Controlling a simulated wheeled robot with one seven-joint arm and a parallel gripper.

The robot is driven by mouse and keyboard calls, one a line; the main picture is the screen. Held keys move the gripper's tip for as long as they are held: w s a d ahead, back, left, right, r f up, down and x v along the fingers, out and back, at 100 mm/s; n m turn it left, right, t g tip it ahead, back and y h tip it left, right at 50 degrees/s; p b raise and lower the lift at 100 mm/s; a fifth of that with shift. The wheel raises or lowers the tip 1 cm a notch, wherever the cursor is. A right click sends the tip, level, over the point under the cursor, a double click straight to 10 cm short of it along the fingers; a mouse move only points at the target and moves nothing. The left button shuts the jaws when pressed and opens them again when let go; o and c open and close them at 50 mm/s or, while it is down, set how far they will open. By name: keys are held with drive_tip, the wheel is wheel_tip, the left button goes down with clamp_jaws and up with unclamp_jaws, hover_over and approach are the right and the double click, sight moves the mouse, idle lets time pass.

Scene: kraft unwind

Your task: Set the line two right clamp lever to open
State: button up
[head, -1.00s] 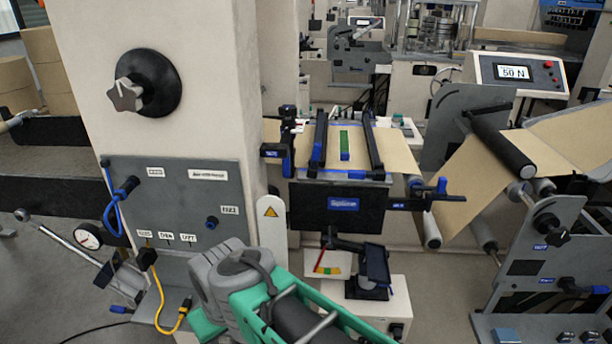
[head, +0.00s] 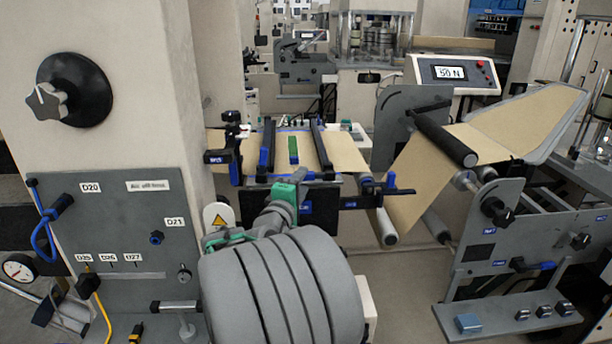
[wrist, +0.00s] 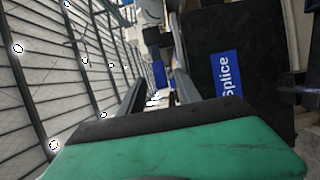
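The splice table carries a tan web (head: 345,152) and two dark clamp bars, the left one (head: 268,145) and the right one (head: 322,146). A black bar with blue parts (head: 388,190), apparently the right clamp lever, sticks out at the table's right side. Whether it is open or closed I cannot tell. My gripper (wrist: 160,92) shows two dark fingers spread apart in the wrist view, with a blue-marked black part (wrist: 158,72) beyond the gap and no visible contact. The dark plate with the blue Splice label (wrist: 227,75) lies beside the fingers. My arm hides the fingertips in the head view.
A panel with knobs and cables (head: 120,240) stands at the left under a large black knob (head: 75,90). A roller frame (head: 500,230) with a button shelf (head: 510,315) stands at the right. A display reading 50 N (head: 452,72) is behind.

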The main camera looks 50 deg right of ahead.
sight(306, 179)
drive_tip(key=x, duration=0.4)
clamp_jaws()
idle(0.4)
idle(1.0)
